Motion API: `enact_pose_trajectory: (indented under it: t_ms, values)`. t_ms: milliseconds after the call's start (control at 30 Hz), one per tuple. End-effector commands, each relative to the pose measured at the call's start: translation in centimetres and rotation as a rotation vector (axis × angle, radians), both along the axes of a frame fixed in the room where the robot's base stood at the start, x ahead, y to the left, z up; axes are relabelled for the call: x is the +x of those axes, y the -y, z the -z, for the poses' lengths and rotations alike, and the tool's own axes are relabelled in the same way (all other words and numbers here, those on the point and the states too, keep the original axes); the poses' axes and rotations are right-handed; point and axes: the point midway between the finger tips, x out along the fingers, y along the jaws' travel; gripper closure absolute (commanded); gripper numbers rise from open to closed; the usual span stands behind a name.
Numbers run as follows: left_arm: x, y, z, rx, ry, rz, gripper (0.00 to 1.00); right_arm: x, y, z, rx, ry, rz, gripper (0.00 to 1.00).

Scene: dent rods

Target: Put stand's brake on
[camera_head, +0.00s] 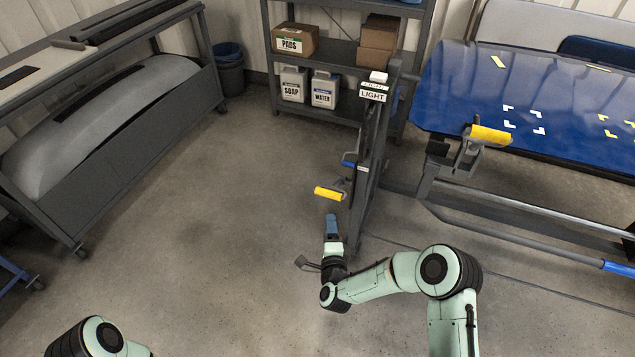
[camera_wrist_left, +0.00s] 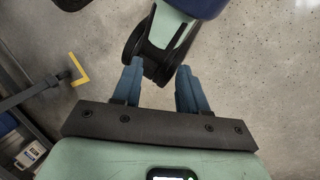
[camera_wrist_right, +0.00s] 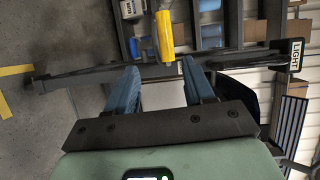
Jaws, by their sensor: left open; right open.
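The dark grey stand (camera_head: 366,165) rises in the middle of the head view, with a LIGHT sign (camera_head: 373,92) at its top. A yellow padded arm (camera_head: 328,194) and a small blue part (camera_head: 348,164) are on its left side. My right gripper (camera_head: 331,222) is open and empty, just below the yellow pad in the picture. In the right wrist view the yellow pad (camera_wrist_right: 164,36) appears beyond the open fingers, apart from them. I cannot make out the brake for certain. My left gripper (camera_wrist_left: 160,85) is open and empty in its wrist view, and outside the head view.
A blue panel (camera_head: 560,95) lies at right, near another yellow pad (camera_head: 490,134). A shelf with jugs (camera_head: 325,90) and boxes (camera_head: 295,40) stands behind. A grey rack (camera_head: 130,140) is at left. Open concrete floor (camera_head: 215,210) lies between rack and stand.

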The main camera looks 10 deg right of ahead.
Motion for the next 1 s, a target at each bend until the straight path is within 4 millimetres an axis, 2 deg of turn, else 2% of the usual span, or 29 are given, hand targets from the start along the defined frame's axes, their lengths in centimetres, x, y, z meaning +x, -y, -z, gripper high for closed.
enact_pose_trajectory:
  t_ms: [167, 267, 700, 1000]
  values:
    - [0.1, -0.1, 0.3, 0.002, 0.005, -0.003, 0.57, 1.0, 0.3, -0.4, 0.017, 0.028, 0.018, 0.47]
    - [0.4, -0.2, 0.5, 0.006, 0.011, -0.005, 0.57, 2.3, 0.6, -0.4, 0.016, 0.029, 0.018, 0.47]
    - [2.4, -1.2, 2.3, 0.032, 0.066, -0.028, 0.57, 10.4, 2.3, 0.3, 0.015, 0.026, 0.017, 0.47]
    - [3.4, -1.6, 3.0, 0.044, 0.093, -0.039, 0.57, 13.1, 2.7, 0.4, 0.015, 0.024, 0.015, 0.47]
